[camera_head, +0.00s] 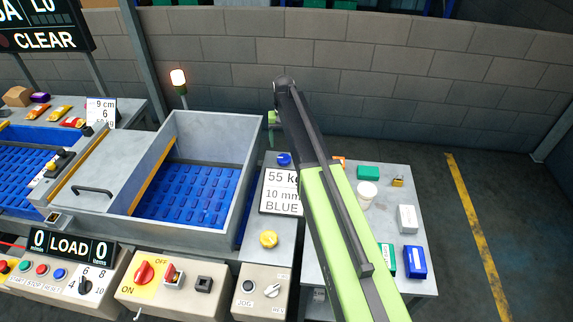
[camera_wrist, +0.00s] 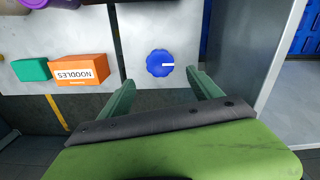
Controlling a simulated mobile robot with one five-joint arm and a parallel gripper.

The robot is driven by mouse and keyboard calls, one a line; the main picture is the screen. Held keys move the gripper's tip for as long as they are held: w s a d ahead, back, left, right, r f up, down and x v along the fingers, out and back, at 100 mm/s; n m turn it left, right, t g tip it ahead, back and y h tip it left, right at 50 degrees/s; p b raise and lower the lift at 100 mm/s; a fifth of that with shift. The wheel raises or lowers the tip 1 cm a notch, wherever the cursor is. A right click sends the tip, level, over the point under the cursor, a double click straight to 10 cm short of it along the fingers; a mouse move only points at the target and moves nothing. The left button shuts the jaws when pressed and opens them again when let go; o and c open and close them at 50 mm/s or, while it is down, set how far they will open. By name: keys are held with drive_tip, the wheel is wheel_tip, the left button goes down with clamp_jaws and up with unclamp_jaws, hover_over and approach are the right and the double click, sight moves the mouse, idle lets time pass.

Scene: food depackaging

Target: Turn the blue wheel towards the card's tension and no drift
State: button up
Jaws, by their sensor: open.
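The blue wheel (camera_head: 284,159) sits on the grey ledge just behind the card. In the wrist view the blue wheel (camera_wrist: 159,63) shows whole, with a white mark pointing right. The white card (camera_head: 282,190) reads "55 k…", "10 mm" and "BLUE"; my arm hides its right side. My gripper (camera_head: 272,118) is raised behind the wheel in the head view, partly hidden by my arm. In the wrist view my gripper (camera_wrist: 160,76) is open and empty, its fingertips to either side of the wheel's near edge, apart from it.
The blue conveyor bin (camera_head: 210,119) with high grey walls stands left. An orange noodles box (camera_wrist: 79,69) and a green box (camera_wrist: 31,70) lie on the side table. Floor at right is clear.

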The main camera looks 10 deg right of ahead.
sight(285, 158)
wheel_tip(285, 158, down, 8)
drive_tip(key=b, duration=0.6)
drive_tip(key=shift+r, duration=0.1)
drive_tip(key=c, duration=1.4)
drive_tip(key=shift+d, duration=0.3)
drive_tip(key=shift+a, duration=0.15)
drive_tip(key=shift+n, duration=0.3)
